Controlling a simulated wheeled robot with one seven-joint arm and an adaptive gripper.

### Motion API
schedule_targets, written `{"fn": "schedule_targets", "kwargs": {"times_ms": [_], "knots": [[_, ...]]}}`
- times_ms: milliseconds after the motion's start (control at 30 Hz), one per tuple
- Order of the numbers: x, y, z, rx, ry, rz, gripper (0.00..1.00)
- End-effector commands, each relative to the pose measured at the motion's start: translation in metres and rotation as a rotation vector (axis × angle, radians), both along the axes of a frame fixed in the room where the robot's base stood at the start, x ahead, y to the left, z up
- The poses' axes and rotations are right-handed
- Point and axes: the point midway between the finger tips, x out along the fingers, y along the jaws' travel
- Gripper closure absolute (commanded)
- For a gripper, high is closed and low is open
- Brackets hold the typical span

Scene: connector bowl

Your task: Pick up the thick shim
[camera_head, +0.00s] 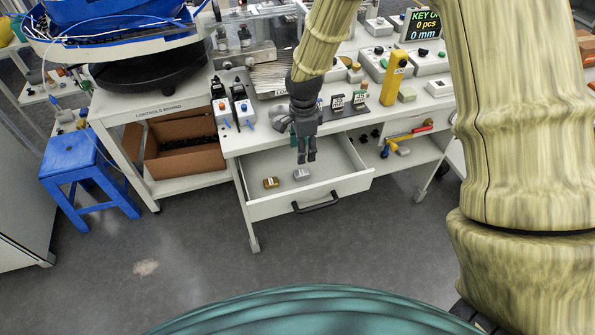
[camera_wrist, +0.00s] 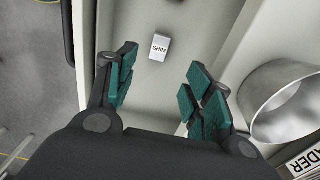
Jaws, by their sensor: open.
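A small light grey block labelled "SHIM" (camera_wrist: 160,47) lies on the drawer floor, ahead of and between my fingertips in the wrist view. In the head view a small grey block (camera_head: 301,175) lies in the open drawer (camera_head: 345,186), and a brownish-gold block (camera_head: 271,182) lies to its left. The word "thick" is not readable on either block. My gripper (camera_head: 306,157) hangs over the drawer, pointing down, just above the grey block in the picture. In the wrist view my gripper (camera_wrist: 161,78) is open, with nothing between its fingers and a gap to the shim.
The drawer's front wall has a black handle (camera_head: 316,203). Above it is the worktop (camera_head: 245,140) with several fixtures and a yellow post (camera_head: 394,78). In the wrist view a grey metal cylinder (camera_wrist: 262,85) stands right of my fingers. Most of the drawer floor is bare.

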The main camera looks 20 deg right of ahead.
Motion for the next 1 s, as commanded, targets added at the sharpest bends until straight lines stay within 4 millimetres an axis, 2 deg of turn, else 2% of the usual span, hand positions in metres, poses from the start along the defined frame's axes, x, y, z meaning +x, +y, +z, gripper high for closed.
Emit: {"fn": "schedule_targets", "kwargs": {"times_ms": [300, 433, 667, 1000], "knots": [[0.003, 0.014, -0.037, -0.001, 0.003, 0.021, 0.48], [0.003, 0.014, -0.048, 0.0, 0.001, 0.022, 0.48], [0.003, 0.013, -0.055, 0.0, 0.001, 0.022, 0.48], [0.0, 0.012, -0.089, 0.0, 0.003, 0.019, 0.48]]}}
